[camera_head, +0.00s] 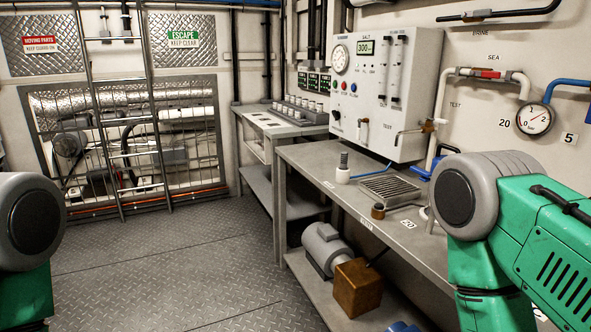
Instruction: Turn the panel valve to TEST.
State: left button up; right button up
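The white control panel (372,95) hangs on the right wall above the bench. It carries a round dial, a green display reading about 300, small coloured buttons and two vertical tube meters. A black knob (336,115) sits at its lower left, with a small dark handle (362,122) to the right of it. Small lettering lies near both but is too small to read surely. I cannot tell which one is the panel valve or where it points. Green and grey links of my arms show at the left and right edges. Neither gripper is in view.
The grey bench (330,165) below the panel holds a drain grate (392,188), a white cup-like fitting (343,172) and a small brown pot (378,211). A pressure gauge (535,119) and pipes are on the right wall. A ladder (118,110) stands left. The plate floor (170,265) is clear.

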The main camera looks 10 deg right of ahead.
aim_at(358, 131)
jog(key=i+j+z, duration=0.15)
jog(key=i+z, duration=0.15)
jog(key=i, duration=0.15)
jog(key=i+j+z, duration=0.6)
jog(key=i, duration=0.2)
